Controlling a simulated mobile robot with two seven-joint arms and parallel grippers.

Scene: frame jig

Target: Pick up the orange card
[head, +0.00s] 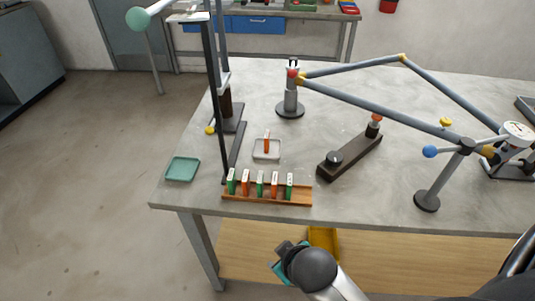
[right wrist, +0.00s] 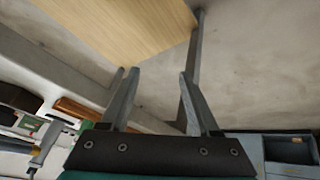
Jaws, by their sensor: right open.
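An orange card (head: 267,143) stands upright in a small pale square tray (head: 277,156) on the grey table. Further orange cards (head: 246,187) stand between green cards (head: 231,186) in a wooden rack (head: 302,195) near the front edge. My right gripper (head: 282,259) is in front of the table, mostly hidden by its own wrist in the head view. In the right wrist view its two fingers (right wrist: 158,76) are apart with nothing between them. My left gripper is not in view.
A green tray (head: 183,169) lies at the table's left corner. A dark upright post (head: 213,90) rises left of the rack. A jointed grey bar linkage (head: 375,104) spans the right. A dark block (head: 350,156) lies between. A wooden shelf (head: 375,262) is below the tabletop.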

